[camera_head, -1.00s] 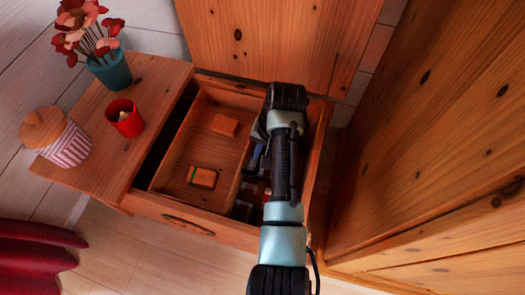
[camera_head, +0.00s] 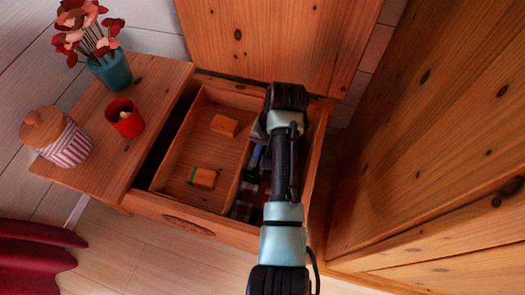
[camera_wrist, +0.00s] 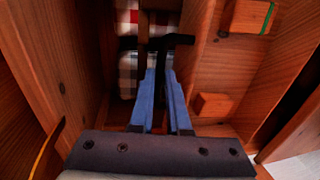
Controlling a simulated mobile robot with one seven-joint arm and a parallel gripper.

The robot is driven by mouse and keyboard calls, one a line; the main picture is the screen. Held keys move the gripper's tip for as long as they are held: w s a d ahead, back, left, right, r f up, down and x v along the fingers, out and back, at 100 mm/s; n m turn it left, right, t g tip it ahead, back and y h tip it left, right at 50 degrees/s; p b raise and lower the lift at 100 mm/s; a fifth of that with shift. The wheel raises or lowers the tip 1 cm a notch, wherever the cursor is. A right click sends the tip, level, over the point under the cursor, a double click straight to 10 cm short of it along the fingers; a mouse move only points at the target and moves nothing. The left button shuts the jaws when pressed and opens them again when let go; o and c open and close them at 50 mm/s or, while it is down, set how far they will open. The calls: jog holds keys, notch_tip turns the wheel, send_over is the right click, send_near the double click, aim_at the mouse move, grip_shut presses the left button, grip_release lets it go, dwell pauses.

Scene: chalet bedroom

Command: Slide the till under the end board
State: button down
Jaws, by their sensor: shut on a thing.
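The till (camera_head: 175,150) is an open wooden tray inside the pulled-out drawer, and it also shows in the wrist view (camera_wrist: 235,65). It holds two orange blocks, one (camera_head: 224,126) at the back and one with a green edge (camera_head: 203,178) in front. My gripper (camera_wrist: 168,60) has its blue fingers close together, shut at the till's near side wall; the gripped part is mostly hidden. In the head view my arm covers most of the gripper (camera_head: 256,156). The end board (camera_head: 125,150), a wooden top at the left, lies beside the till's left side.
On the end board stand a teal vase of flowers (camera_head: 112,70), a red cup (camera_head: 125,120) and a striped jar (camera_head: 66,145). Checked cloth (camera_head: 243,203) lies in the drawer right of the till. A tall wooden panel (camera_head: 430,130) stands close at the right.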

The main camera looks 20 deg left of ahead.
aim_at(178, 134)
jog(key=shift+a+r, duration=0.1)
jog(key=shift+a, duration=0.35)
jog(key=a+b, duration=0.2)
jog(key=a, duration=2)
jog(key=shift+a, duration=0.15)
jog(key=shift+a+b, duration=0.35)
jog(key=shift+a, duration=0.1)
jog(key=c, duration=0.9)
grip_release()
jog(key=shift+a, duration=0.1)
jog(key=d+r+p, duration=0.1)
jog(key=r+p, duration=0.1)
jog(key=r, duration=0.2)
jog(key=r+p, duration=0.3)
jog(key=r, duration=0.1)
jog(key=d+r+p, duration=0.1)
jog(key=r+p, duration=0.1)
jog(key=r, duration=0.2)
jog(key=shift+d+r+p, duration=0.3)
jog(key=shift+d+p, duration=0.05)
jog(key=shift+p, duration=0.05)
